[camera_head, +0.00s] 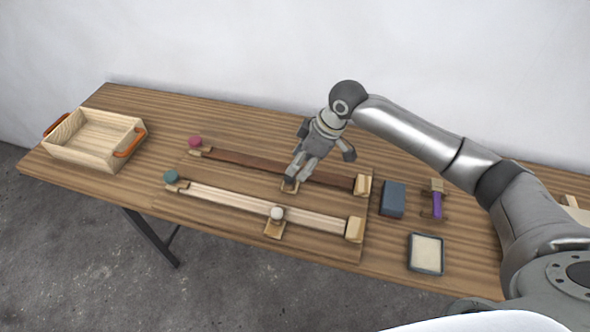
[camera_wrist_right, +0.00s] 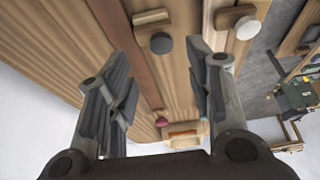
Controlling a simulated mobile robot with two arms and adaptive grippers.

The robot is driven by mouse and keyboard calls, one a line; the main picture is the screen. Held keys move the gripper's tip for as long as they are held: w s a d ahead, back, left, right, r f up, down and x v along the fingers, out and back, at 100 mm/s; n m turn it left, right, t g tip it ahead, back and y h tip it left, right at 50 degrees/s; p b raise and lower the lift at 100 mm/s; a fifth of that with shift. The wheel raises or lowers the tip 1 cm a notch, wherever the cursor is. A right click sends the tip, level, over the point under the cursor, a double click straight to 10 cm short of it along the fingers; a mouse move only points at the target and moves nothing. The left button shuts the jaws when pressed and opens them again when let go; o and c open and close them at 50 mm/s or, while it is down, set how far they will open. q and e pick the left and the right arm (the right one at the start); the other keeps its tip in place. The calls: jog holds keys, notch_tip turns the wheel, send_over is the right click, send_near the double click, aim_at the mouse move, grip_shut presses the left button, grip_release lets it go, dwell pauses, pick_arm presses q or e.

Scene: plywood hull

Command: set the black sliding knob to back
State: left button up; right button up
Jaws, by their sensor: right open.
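The black sliding knob (camera_wrist_right: 161,43) shows in the wrist view as a dark round cap on a small wooden slider, on the dark brown rail (camera_wrist_right: 138,62). In the head view my gripper hides the knob; only its wooden slider base (camera_head: 290,187) shows, about midway along the dark rail (camera_head: 245,165). My right gripper (camera_head: 297,172) is over that slider, pointing down. In the wrist view its fingers (camera_wrist_right: 158,55) are apart, with the knob between and slightly beyond the tips; contact is not visible. My left gripper is not in view.
A white knob (camera_head: 277,213) sits on the parallel pale rail (camera_head: 235,203). Pink (camera_head: 195,141) and teal (camera_head: 171,176) balls mark the rails' left ends; wooden blocks (camera_head: 363,184) stand at the right. A wooden crate (camera_head: 75,154) is far left; a dark blue block (camera_head: 392,199) is right.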

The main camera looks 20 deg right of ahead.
jog(key=v, duration=0.6)
dwell(0.4)
